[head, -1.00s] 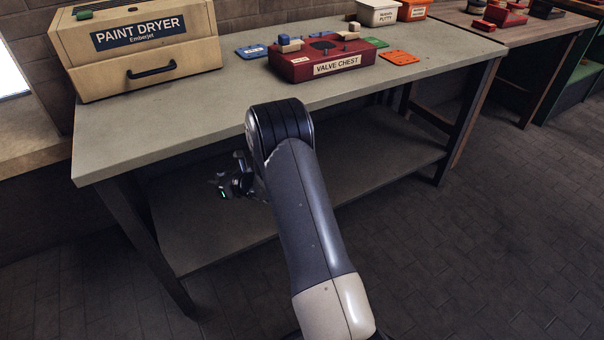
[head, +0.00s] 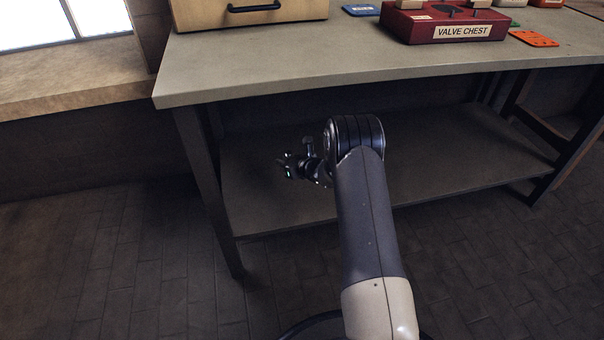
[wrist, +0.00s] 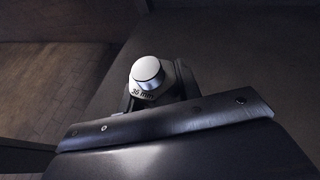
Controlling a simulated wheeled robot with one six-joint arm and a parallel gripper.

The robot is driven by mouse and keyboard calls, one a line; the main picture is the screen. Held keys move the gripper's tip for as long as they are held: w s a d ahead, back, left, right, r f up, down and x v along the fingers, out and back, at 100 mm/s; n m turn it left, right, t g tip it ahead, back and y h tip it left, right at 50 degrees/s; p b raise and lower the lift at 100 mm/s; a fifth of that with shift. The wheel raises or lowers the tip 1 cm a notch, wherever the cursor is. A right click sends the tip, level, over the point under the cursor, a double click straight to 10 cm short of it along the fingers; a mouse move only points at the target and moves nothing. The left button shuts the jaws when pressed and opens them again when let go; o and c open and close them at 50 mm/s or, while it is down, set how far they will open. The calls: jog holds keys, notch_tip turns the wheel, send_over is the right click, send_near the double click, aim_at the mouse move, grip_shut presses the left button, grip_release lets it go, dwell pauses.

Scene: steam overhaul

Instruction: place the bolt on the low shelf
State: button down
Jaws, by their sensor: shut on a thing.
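The bolt (wrist: 147,73) shows in the wrist view as a round silver head with a "36 mm" marking, held at my gripper (wrist: 160,92). My gripper is shut on it. In the head view my gripper (head: 284,162) is small and dark, beneath the tabletop and over the left part of the low shelf (head: 300,208). The bolt is too small and dark to make out in the head view. I cannot tell how far the gripper is above the shelf.
The workbench top (head: 300,75) overhangs the low shelf. A dark table leg (head: 208,190) stands left of my gripper. A red valve chest (head: 425,25) and an orange plate (head: 533,38) sit on top. The shelf's visible surface is bare.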

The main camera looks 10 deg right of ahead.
notch_tip(320, 180, down, 8)
jog(key=b, duration=0.3)
jog(key=shift+f, duration=0.1)
jog(key=shift+f, duration=0.5)
jog(key=c, duration=1)
grip_release()
jog(key=shift+f, duration=0.1)
jog(key=shift+r, duration=0.5)
jog(key=p+v, duration=0.4)
jog(key=v, duration=0.8)
jog(key=shift+r, duration=0.25)
